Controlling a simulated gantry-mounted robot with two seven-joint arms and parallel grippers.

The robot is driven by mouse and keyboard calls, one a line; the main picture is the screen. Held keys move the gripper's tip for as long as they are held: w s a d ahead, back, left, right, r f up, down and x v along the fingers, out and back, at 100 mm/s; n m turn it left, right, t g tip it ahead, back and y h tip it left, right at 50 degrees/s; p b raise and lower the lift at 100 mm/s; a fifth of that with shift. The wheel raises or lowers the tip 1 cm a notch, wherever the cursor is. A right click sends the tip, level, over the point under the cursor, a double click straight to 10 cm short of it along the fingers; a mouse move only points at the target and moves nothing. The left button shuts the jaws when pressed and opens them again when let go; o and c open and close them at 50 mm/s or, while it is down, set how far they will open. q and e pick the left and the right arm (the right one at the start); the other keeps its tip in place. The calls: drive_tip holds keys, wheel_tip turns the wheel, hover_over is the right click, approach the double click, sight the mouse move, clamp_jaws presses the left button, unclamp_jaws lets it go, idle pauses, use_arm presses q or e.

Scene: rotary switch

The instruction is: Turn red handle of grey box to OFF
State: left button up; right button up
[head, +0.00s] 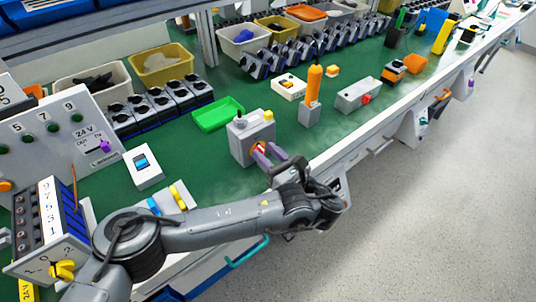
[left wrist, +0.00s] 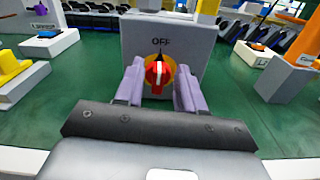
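The grey box (head: 251,138) stands on the green bench top near its front edge. Its red handle (left wrist: 158,73) sits on a round yellow plate on the front face, with a white stripe on it and the word OFF above. The handle looks close to upright in the left wrist view. My left gripper (left wrist: 159,85) has its purple-grey fingers on either side of the handle, with gaps showing between them and it. In the head view the left gripper (head: 268,158) reaches the box's front face. My right gripper is in neither view.
A green tray (head: 218,113) lies behind the box to the left. An orange-handled device (head: 312,93) and a grey box with a red button (head: 358,95) stand to the right. A white switch block (head: 143,165) is at left. The bench front edge runs below my left arm.

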use_arm(q)
clamp_jaws()
drive_tip(key=shift+n+p, duration=0.3)
drive_tip(key=shift+n, duration=0.3)
drive_tip(key=shift+o, duration=0.6)
unclamp_jaws()
drive_tip(key=shift+s, duration=0.1)
